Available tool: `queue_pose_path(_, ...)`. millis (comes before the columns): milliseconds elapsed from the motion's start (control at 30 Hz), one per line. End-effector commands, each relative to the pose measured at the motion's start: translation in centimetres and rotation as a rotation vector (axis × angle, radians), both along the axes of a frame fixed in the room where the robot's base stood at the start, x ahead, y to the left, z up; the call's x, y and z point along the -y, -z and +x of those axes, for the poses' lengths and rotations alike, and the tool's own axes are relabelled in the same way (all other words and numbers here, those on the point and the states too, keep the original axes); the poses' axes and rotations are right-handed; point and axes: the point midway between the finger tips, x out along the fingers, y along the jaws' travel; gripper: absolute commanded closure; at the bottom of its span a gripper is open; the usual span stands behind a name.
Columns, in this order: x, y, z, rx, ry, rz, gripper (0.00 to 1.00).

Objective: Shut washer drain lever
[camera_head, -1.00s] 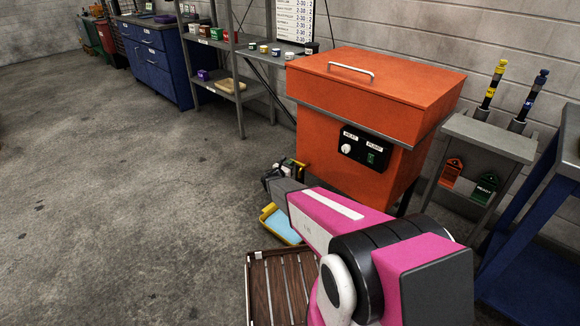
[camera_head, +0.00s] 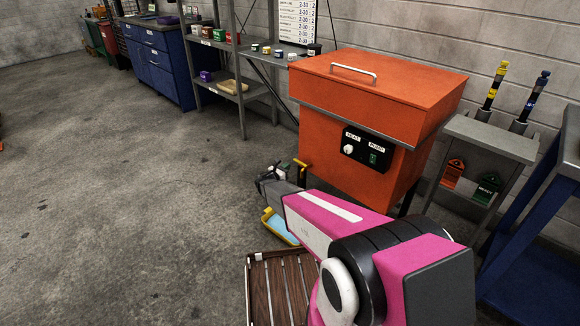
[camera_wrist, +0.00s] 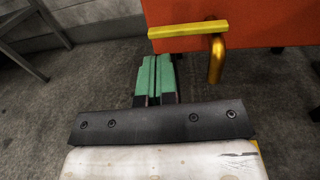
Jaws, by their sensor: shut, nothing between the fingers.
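The orange parts washer (camera_head: 360,120) stands against the wall in the head view. Its yellow drain lever (camera_head: 301,163) shows at its lower left, beside my gripper (camera_head: 275,174). In the wrist view the yellow lever (camera_wrist: 188,31) has a flat bar lying across the picture and a pipe bending down at its right end. My gripper (camera_wrist: 155,62) has green fingers, closed together and empty. Their tips are just below the bar in the picture; I cannot tell whether they touch it. The orange washer wall (camera_wrist: 255,22) is behind the lever.
A blue tray with a yellow rim (camera_head: 280,226) lies on the floor below my gripper, near a slatted wooden rack (camera_head: 262,290). A grey shelf (camera_head: 238,90) stands left of the washer. The floor to the left is clear.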

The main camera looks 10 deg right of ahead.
Motion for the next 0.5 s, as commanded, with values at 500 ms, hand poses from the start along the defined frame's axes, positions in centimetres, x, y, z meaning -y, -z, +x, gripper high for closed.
queue_pose_path(500,-7.1,0.0,-5.1,-0.001,-0.001,-0.001,1.0)
